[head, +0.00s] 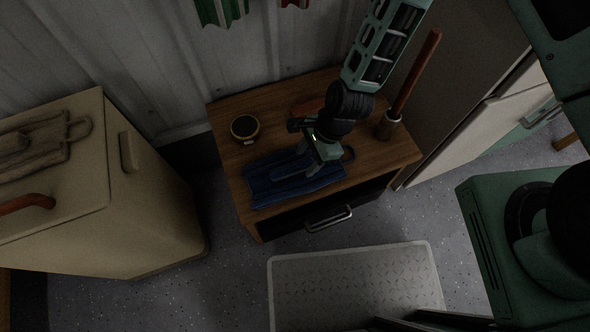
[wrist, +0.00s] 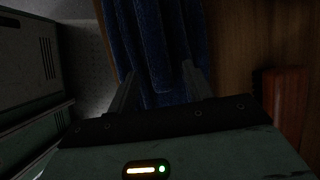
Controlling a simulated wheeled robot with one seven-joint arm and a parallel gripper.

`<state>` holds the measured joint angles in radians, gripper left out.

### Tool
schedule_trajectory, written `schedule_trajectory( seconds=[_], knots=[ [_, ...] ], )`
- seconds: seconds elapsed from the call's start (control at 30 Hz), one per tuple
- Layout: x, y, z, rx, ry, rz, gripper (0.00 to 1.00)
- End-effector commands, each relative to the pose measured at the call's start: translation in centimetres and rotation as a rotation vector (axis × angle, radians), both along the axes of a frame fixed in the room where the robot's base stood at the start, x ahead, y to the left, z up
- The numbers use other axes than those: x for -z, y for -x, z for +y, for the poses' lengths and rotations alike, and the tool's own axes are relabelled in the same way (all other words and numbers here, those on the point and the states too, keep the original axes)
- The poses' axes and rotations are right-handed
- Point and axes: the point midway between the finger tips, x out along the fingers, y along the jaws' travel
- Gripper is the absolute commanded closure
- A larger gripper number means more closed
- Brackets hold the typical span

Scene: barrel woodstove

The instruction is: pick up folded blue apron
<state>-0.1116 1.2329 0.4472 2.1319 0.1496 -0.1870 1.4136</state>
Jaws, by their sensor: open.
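The folded blue apron (head: 272,183) lies flat on the front left part of a wooden cabinet top (head: 383,155). In the wrist view the blue apron (wrist: 157,45) fills the upper middle, with lengthwise folds. My gripper (head: 310,168) is directly over the right part of the apron, pointing down. In the wrist view my gripper's two fingers (wrist: 160,82) are spread apart with blue cloth showing between and beyond them. I cannot tell whether the fingertips touch the cloth. My gripper and wrist hide some of the apron in the head view.
A round dark tin with a yellowish rim (head: 244,128) stands at the cabinet's back left. A holder with a long reddish handle (head: 414,75) stands at its right. A reddish-brown object (wrist: 283,105) lies on the wood. The cabinet front has a drawer handle (head: 328,218). A beige cabinet (head: 150,200) stands left.

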Motion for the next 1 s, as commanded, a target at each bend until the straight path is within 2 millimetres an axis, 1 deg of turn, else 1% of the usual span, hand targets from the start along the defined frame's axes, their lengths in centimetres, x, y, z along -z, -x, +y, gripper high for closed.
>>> schedule_trajectory(
  seconds=[0.03,0.13,0.4,0.43,0.47,0.5,0.6,0.87,0.97,1.0],
  knots=[
    [0.9,0.1,0.3,0.001,0.000,0.001,0.49],
    [1.6,0.2,0.7,0.000,0.000,0.000,0.49],
    [1.8,0.2,0.8,0.000,0.000,-0.001,0.49],
    [1.8,0.2,0.8,0.000,0.000,-0.001,0.55],
    [1.8,0.2,0.8,0.000,0.000,-0.001,0.63],
    [1.8,0.2,0.8,0.000,0.000,-0.001,0.74],
    [1.8,0.2,0.8,0.000,0.000,-0.001,1.00],
    [1.7,0.2,0.8,0.000,0.000,-0.001,1.00],
    [1.0,0.1,0.8,0.001,-0.001,-0.002,1.00],
    [0.5,0.1,0.8,0.001,-0.001,-0.002,1.00]
  ],
)
